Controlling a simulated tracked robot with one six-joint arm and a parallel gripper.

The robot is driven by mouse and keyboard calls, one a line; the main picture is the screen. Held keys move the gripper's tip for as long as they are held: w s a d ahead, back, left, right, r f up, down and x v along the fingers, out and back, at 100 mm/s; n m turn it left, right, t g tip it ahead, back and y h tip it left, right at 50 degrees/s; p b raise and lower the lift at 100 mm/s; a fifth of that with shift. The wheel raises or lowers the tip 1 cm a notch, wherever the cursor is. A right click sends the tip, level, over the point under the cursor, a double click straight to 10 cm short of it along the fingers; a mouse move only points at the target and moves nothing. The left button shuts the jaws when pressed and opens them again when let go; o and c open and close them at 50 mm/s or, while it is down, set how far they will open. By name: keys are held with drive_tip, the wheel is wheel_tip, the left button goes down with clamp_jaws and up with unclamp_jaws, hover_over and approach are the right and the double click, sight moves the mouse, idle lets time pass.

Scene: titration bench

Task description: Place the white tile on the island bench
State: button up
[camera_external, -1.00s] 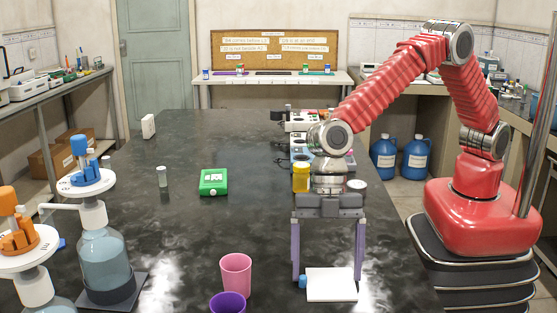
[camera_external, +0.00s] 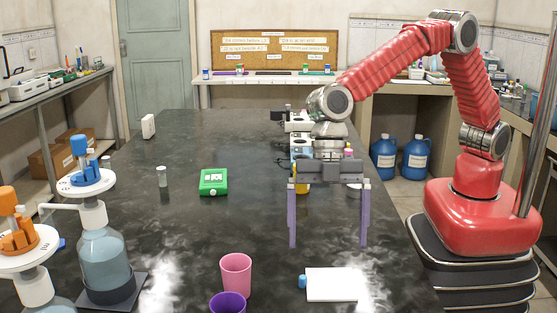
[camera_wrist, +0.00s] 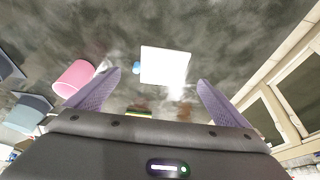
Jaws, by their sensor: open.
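The white tile (camera_external: 332,284) lies flat on the dark top of the island bench (camera_external: 150,235), near its front right part. A small blue object (camera_external: 303,281) touches or sits just beside its left edge. In the wrist view the white tile (camera_wrist: 165,65) shows ahead, between the two purple fingers. My gripper (camera_external: 327,245) is open and empty. It is raised above the bench, farther back than the tile and apart from it.
A pink cup (camera_external: 236,275) and a purple cup (camera_external: 228,303) stand left of the tile. A green box (camera_external: 214,182) and a small vial (camera_external: 162,177) stand farther back. Dispenser bottles (camera_external: 106,262) are at the left. Several devices and a yellow-topped container are partly hidden behind my gripper.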

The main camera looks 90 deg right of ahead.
drive_tip(key=v, duration=0.5)
drive_tip(key=shift+r, duration=0.25)
drive_tip(key=shift+d, duration=0.1)
idle(0.5)
drive_tip(key=s+d+r+m+t+h, duration=0.1)
drive_tip(key=s+d+r+m, duration=0.2)
drive_tip(key=d, duration=0.5)
drive_tip(key=s+d+r+m+t, duration=0.1)
drive_tip(key=s+d+r+m, duration=0.25)
drive_tip(key=d, duration=0.45)
drive_tip(key=s+d+r+m+t+h, duration=0.15)
drive_tip(key=d+r, duration=0.25)
drive_tip(key=d, duration=0.4)
drive_tip(key=s+d+f+m+t+h, duration=0.2)
drive_tip(key=s+d+m, duration=0.8)
drive_tip(key=s+d, duration=0.6)
drive_tip(key=shift+s+f, duration=0.55)
drive_tip(key=shift+s, duration=0.05)
